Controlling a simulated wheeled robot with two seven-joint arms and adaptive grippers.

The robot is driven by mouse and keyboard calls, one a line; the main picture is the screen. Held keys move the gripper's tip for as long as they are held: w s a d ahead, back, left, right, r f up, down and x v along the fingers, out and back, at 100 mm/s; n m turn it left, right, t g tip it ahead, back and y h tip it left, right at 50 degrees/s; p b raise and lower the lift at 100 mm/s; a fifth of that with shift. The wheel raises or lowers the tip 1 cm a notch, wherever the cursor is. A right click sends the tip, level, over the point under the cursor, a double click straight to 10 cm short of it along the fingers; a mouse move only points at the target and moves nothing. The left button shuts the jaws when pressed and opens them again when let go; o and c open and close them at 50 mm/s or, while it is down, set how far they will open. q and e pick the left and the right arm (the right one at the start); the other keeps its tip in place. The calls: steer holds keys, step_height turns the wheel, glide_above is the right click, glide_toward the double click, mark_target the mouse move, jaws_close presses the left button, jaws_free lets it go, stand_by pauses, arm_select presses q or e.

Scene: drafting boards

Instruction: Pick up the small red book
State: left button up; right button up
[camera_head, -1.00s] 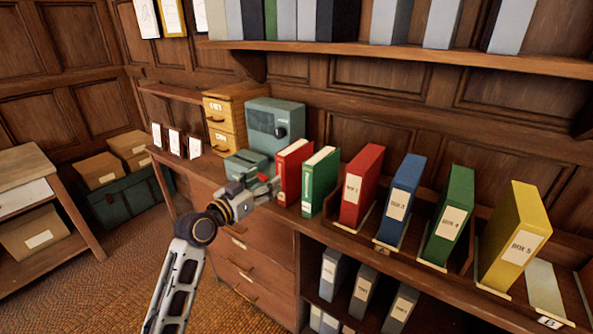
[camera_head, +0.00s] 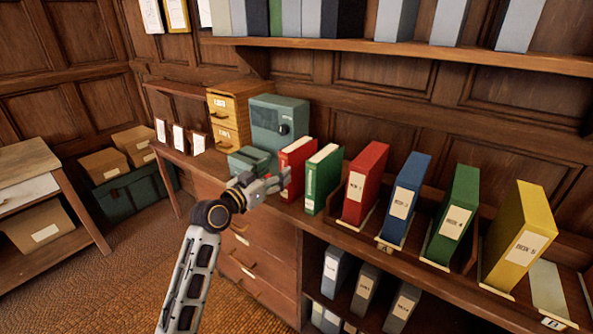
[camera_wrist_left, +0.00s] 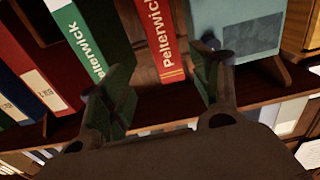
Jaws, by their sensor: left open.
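The small red book (camera_head: 296,168) stands upright on the wooden counter, left of a small green book (camera_head: 322,178). My left gripper (camera_head: 274,184) is in front of the red book, low near its spine. In the left wrist view the red book (camera_wrist_left: 161,42) shows its "Pelterwick" spine between the two open fingers of the left gripper (camera_wrist_left: 165,78). The gap between the fingers is empty; I cannot tell the exact distance to the book. My right gripper is not in view.
A teal box with a dial (camera_head: 278,122) stands behind and left of the red book. A lower teal object (camera_head: 248,160) sits beside the gripper. Larger red (camera_head: 364,184), blue (camera_head: 406,198), green (camera_head: 454,215) and yellow (camera_head: 518,240) binders stand to the right.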

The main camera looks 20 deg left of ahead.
mark_target(285, 163)
arm_select(q)
steer(key=x, duration=0.3)
steer(key=shift+w, duration=0.2)
steer(key=shift+x, duration=1.05)
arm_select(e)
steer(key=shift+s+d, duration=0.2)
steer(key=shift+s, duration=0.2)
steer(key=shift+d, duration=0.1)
arm_select(q)
steer(key=shift+w, duration=0.15)
steer(key=shift+w+d, duration=0.15)
steer(key=shift+w, duration=0.4)
steer(key=shift+a+p+x, duration=0.2)
steer(key=shift+p+x, duration=0.15)
steer(key=shift+x, duration=1.6)
steer(key=shift+f, duration=0.1)
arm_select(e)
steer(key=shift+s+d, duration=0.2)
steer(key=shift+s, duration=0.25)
